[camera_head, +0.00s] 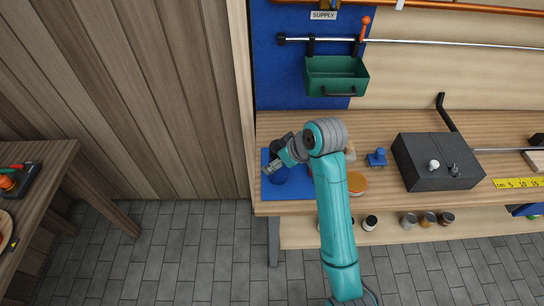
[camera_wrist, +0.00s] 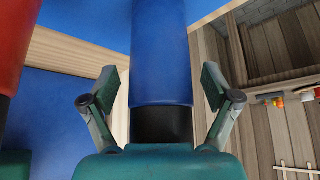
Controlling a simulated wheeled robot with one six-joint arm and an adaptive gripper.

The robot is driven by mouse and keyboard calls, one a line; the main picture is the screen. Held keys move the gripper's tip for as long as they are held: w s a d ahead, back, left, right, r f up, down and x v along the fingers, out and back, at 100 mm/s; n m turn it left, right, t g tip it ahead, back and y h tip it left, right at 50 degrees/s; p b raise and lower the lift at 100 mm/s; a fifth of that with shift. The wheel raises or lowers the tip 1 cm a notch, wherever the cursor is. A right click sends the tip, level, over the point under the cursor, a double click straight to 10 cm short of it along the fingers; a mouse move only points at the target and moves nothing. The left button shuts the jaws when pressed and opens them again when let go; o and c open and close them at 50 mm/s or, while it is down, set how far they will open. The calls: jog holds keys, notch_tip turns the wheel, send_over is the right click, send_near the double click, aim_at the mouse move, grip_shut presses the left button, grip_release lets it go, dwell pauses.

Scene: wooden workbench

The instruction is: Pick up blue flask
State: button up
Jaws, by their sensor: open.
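The blue flask (camera_wrist: 160,52) is an upright-looking blue cylinder with a black band at its near end in the wrist view. It lies between the two fingers of my gripper (camera_wrist: 160,88). The fingers stand apart, with a visible gap on each side of the flask. In the head view my gripper (camera_head: 273,166) is over the blue mat (camera_head: 298,192) at the left end of the workbench. A dark blue shape under it, likely the flask (camera_head: 278,176), is partly hidden by the gripper.
A red cylinder with a black end (camera_wrist: 14,45) stands close on the left in the wrist view. On the bench are an orange-topped round container (camera_head: 357,183), a small blue item (camera_head: 377,157) and a dark box (camera_head: 437,162). A green bin (camera_head: 336,75) hangs behind.

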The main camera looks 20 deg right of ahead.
jog(key=c, duration=1.4)
jog(key=shift+c, duration=0.5)
jog(key=shift+r, duration=0.1)
